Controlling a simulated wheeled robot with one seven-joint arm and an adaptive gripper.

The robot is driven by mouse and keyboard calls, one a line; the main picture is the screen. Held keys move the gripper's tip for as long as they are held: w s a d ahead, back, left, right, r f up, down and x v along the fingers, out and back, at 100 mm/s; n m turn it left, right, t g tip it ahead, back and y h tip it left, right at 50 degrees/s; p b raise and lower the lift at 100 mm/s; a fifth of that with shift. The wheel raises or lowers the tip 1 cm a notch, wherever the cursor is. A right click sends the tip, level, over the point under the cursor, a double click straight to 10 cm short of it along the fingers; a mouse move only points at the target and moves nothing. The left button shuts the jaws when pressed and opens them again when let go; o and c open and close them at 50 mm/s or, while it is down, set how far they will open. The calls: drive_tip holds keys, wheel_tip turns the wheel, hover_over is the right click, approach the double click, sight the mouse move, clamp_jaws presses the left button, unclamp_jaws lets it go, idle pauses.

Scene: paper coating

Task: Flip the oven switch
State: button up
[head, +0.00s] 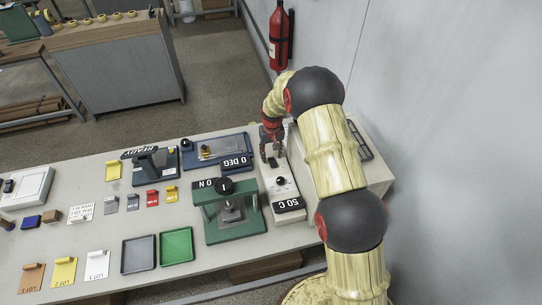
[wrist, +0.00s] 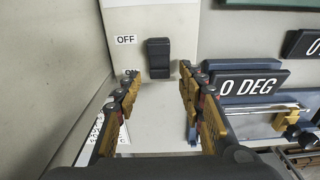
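The oven switch (wrist: 158,58) is a black rocker on a pale panel (wrist: 170,15) in the wrist view. An OFF label (wrist: 126,40) sits at its left; a second label (wrist: 130,74), apparently ON, is partly covered by a finger. In the head view my gripper (head: 271,143) points down over the far end of the white oven box (head: 286,196), which has a black dial (head: 281,181) and a 50 C sign (head: 288,205).
A blue device with a 0 DEG sign (head: 236,162) stands close left of the oven. A grey tray (head: 138,253) and a green tray (head: 176,246) lie further left. A wall is on the right.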

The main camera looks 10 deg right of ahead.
sight(272, 159)
wheel_tip(272, 159, up, 11)
drive_tip(key=shift+s, duration=0.35)
drive_tip(key=shift+f, duration=0.1)
drive_tip(key=s+r+t+b, duration=0.1)
drive_tip(key=s+r+b, duration=0.3)
drive_tip(key=s, duration=0.9)
drive_tip(key=s+r+t+b, duration=0.2)
drive_tip(key=s+r+b, duration=0.3)
drive_tip(key=s, duration=0.9)
drive_tip(key=s+r+t+b, duration=0.1)
drive_tip(key=s+r+b, duration=0.3)
drive_tip(key=s, duration=0.9)
drive_tip(key=shift+s+r+t+b, duration=0.3)
drive_tip(key=shift+s+r+t, duration=0.1)
drive_tip(key=shift+r, duration=0.45)
drive_tip(key=shift+w, duration=0.1)
